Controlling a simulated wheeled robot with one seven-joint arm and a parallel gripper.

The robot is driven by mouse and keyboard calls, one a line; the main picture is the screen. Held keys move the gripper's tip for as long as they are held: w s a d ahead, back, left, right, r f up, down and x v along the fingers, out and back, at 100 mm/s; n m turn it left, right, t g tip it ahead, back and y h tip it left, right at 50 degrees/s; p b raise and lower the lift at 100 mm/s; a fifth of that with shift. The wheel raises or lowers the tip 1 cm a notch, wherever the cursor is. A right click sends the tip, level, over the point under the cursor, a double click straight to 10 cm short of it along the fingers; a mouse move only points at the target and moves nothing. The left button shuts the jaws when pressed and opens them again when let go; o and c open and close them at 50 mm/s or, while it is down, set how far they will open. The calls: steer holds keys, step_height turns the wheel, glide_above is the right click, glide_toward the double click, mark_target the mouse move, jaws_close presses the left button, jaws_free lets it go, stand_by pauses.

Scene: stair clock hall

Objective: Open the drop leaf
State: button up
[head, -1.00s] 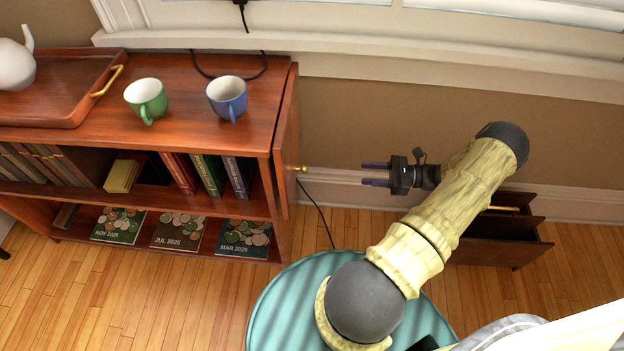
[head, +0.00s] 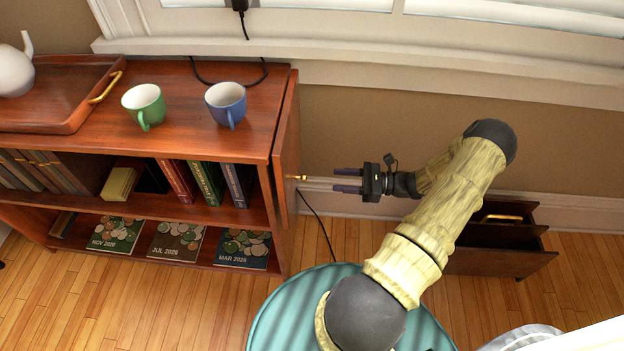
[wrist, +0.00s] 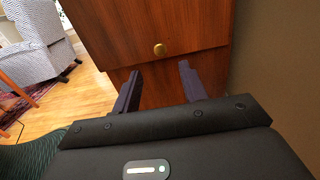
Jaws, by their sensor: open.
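The drop leaf (head: 287,150) hangs down at the right end of the wooden shelf unit, with a small brass knob (head: 299,177) on its outer face. In the wrist view the leaf (wrist: 120,35) faces me and the knob (wrist: 159,49) shows beyond the fingertips, roughly between them. My gripper (head: 347,180) is open and empty, to the right of the knob at about its height in the picture. A gap lies between the fingertips and the knob. The wrist view shows the two fingers of my gripper (wrist: 160,75) spread apart.
A blue cup (head: 227,101) and a green cup (head: 144,105) stand on the unit's top (head: 185,80), near a wooden tray (head: 85,110). A black cord (head: 318,215) runs beside the leaf.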

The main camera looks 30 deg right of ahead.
steer(key=b+x, duration=0.2)
steer(key=x, duration=0.7)
jaws_close()
